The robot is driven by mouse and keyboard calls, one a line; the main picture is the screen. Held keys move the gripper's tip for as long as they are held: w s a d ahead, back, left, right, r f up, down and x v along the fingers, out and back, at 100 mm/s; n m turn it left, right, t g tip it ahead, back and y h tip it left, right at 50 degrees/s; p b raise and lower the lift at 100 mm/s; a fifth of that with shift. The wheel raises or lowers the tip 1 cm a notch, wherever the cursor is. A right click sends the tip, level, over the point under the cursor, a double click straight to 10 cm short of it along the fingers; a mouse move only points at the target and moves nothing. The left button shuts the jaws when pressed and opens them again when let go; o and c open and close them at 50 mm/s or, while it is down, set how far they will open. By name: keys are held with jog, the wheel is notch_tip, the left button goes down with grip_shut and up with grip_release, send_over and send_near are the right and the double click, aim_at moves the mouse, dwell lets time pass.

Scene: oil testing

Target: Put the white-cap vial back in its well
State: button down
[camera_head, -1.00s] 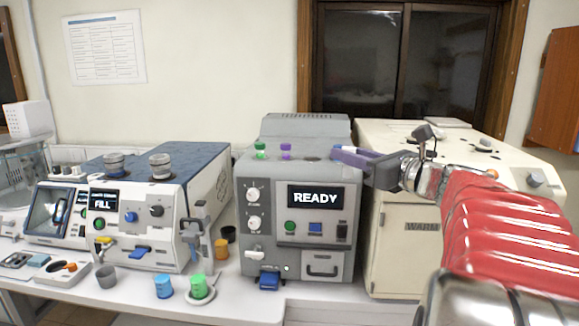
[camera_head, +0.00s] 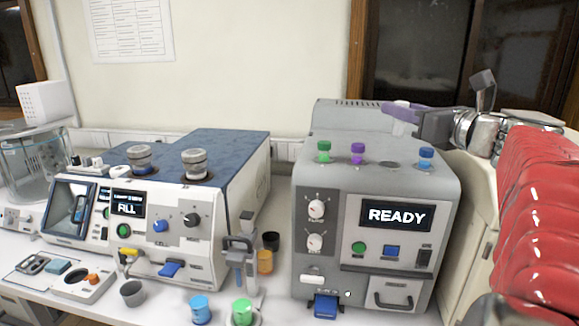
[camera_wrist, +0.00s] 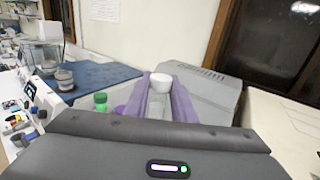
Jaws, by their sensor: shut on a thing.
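My gripper (camera_head: 400,108) is shut on the white-cap vial, raised above the back right of the grey READY machine (camera_head: 318,268). In the wrist view the vial's white cap (camera_wrist: 161,82) sits between the two purple fingers, with its clear body below. In the head view the cap is hard to make out. On the machine's top stand a green-cap vial (camera_head: 324,151), a purple-cap vial (camera_head: 357,153) and a blue-cap vial (camera_head: 426,158). A dark empty well (camera_head: 390,165) shows between the purple and blue ones, in front of and below my gripper.
A cream machine (camera_head: 480,215) is on the right, partly behind my red arm. Blue (camera_head: 201,309) and green (camera_head: 242,312) cups stand on the front bench.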

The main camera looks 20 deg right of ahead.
aim_at(394, 136)
jog(key=shift+w+a+r, duration=0.1)
jog(key=shift+w+a, duration=0.1)
jog(key=shift+w, duration=0.2)
jog(key=shift+w+f, duration=0.1)
jog(key=shift+f, duration=3)
jog(key=shift+f, duration=1.9)
